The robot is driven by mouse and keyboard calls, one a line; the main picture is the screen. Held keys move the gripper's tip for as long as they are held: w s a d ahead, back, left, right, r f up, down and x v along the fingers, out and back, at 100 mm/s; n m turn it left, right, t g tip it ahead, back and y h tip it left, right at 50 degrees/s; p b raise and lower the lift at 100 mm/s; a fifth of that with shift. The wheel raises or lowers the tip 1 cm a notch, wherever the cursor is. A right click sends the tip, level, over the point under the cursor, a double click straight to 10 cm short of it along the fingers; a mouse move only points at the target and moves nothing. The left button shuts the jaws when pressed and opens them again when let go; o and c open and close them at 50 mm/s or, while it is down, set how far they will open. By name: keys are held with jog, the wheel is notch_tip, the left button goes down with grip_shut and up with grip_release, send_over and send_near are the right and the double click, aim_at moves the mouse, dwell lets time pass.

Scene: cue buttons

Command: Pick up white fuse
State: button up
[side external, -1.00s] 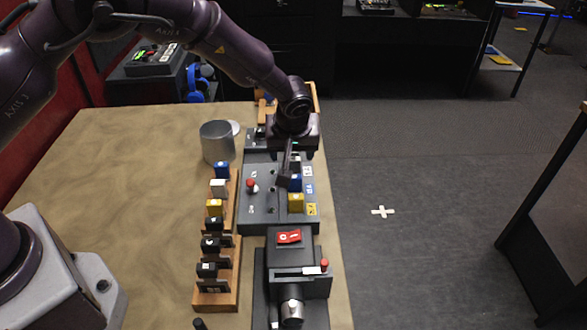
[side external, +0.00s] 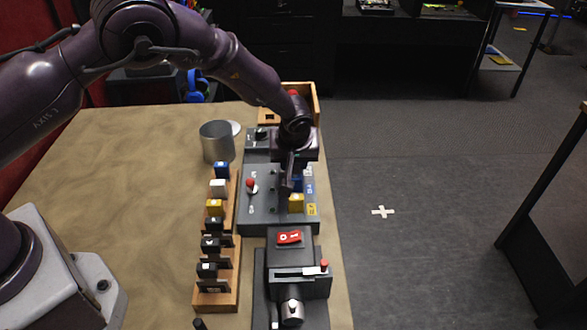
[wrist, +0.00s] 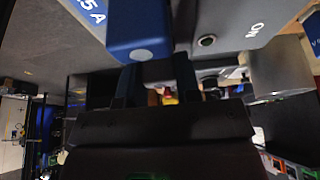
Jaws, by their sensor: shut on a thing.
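My gripper (side external: 287,185) is over the grey panel (side external: 258,205), at its column of fuses. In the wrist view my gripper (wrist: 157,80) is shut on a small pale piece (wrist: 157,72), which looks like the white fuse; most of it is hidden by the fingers. The blue fuse (wrist: 138,30) stands right beside it, and it shows partly behind the fingers in the side view (side external: 298,184). I cannot tell whether the held fuse is still seated in the panel. Another white fuse (side external: 218,187) stands in the wooden rack.
A yellow fuse (side external: 296,203) and a red-knobbed lever (side external: 251,184) are on the panel. The wooden rack (side external: 230,285) holds blue, yellow and several black fuses. A metal can (side external: 216,142) stands behind it. A box with a red switch (side external: 289,237) is in front.

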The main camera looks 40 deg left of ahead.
jog(key=shift+r, duration=0.1)
jog(key=shift+r, duration=0.6)
jog(key=s+a+r, duration=0.1)
jog(key=s+r, duration=1)
jog(key=s, duration=0.3)
jog(key=shift+a+r, duration=0.3)
jog(key=shift+a, duration=0.1)
jog(key=w+a+r+m+t+h, duration=0.1)
jog(key=a+r+m+h, duration=0.2)
jog(key=m, duration=0.6)
jog(key=shift+w+a+r, duration=0.2)
jog(key=shift+a+r, duration=0.75)
jog(key=shift+r, duration=0.4)
